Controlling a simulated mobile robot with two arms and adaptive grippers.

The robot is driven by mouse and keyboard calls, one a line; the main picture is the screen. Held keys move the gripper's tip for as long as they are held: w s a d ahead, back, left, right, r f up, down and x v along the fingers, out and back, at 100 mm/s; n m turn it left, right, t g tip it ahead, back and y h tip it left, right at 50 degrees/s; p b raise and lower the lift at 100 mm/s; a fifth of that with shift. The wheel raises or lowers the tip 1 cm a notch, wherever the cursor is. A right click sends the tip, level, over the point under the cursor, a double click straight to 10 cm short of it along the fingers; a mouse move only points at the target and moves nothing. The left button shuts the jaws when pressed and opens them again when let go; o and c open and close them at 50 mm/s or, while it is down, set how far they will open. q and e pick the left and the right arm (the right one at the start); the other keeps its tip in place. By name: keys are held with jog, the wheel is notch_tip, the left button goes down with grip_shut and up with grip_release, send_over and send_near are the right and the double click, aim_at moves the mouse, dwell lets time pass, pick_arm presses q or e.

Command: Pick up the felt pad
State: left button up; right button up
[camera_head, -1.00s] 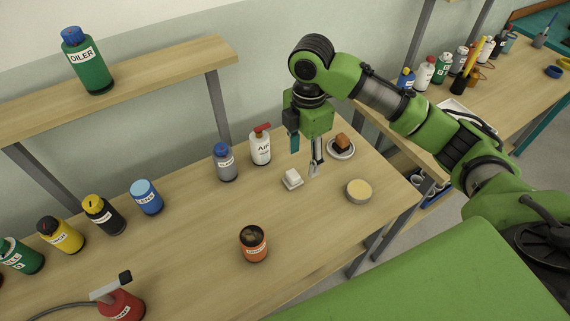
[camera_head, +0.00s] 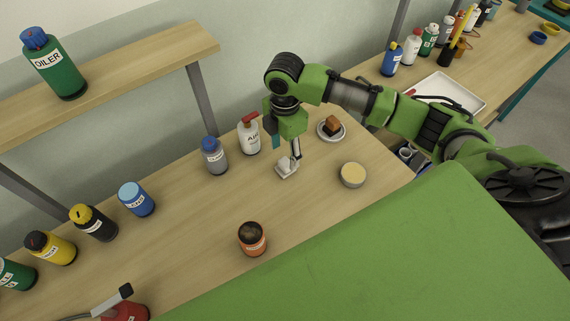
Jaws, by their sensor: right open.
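A small white block, which looks like the felt pad (camera_head: 284,163), sits on a small pale square dish (camera_head: 288,175) on the wooden bench. My right gripper (camera_head: 286,151) points down at this block, with its fingers apart. One finger tip is at the block's right side and partly covers it; the other is above and left of it. I cannot tell whether the fingers touch the block. My left gripper is out of view.
A white AIR bottle (camera_head: 249,138) and a grey bottle (camera_head: 215,157) stand behind and left. A round plate (camera_head: 341,136) holds a brown-orange block (camera_head: 332,125). A round tin (camera_head: 352,175) is to the right, an orange jar (camera_head: 252,240) in front. The bench (camera_head: 200,220) is clear at middle left.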

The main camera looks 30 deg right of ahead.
aim_at(285, 162)
jog(key=f, duration=0.1)
jog(key=f+p, duration=0.1)
jog(key=f, duration=0.1)
jog(key=shift+s+f, duration=0.3)
jog(key=shift+s, duration=0.1)
jog(key=shift+f, duration=0.35)
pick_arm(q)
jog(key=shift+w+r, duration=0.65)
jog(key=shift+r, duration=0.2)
pick_arm(e)
jog(key=shift+w+f, duration=0.1)
jog(key=shift+f, duration=0.1)
jog(key=c, duration=1.1)
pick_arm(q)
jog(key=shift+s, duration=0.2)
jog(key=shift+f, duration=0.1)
pick_arm(e)
jog(key=shift+r, duration=0.2)
